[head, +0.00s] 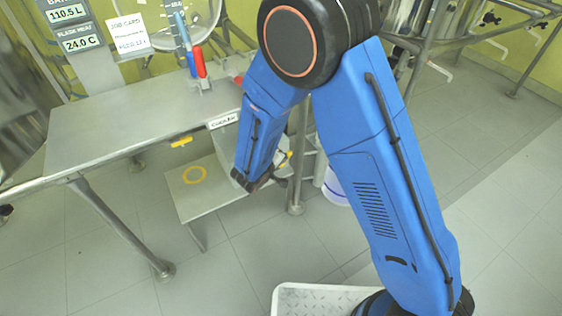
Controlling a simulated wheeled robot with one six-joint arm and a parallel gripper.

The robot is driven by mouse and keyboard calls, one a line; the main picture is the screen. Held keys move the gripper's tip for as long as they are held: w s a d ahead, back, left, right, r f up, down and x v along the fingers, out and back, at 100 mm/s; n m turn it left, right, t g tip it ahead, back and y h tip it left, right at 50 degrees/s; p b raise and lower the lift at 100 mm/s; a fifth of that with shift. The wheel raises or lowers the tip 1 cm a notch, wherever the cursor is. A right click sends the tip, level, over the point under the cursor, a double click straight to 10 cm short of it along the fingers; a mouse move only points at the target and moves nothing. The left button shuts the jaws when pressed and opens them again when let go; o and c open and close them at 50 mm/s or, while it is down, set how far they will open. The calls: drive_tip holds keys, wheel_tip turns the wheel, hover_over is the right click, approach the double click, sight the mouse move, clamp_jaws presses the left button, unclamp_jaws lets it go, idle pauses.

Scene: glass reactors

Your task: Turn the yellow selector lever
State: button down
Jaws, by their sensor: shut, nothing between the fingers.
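A yellow lever (181,142) sticks out under the front edge of the steel table, left of my arm. A second small yellow piece (289,156) shows just right of my forearm, partly hidden behind it; I cannot tell what it is. My gripper (270,183) is small and dark at the lower end of the blue forearm, near the right side of the low shelf. It is shut and empty, apart from the yellow lever on the left. My forearm hides part of the area behind it.
The right floor is clear.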

drive_tip(key=shift+w+d+f, duration=0.15)
drive_tip(key=shift+w+d, duration=0.05)
drive_tip(key=shift+d, duration=0.15)
idle(0.4)
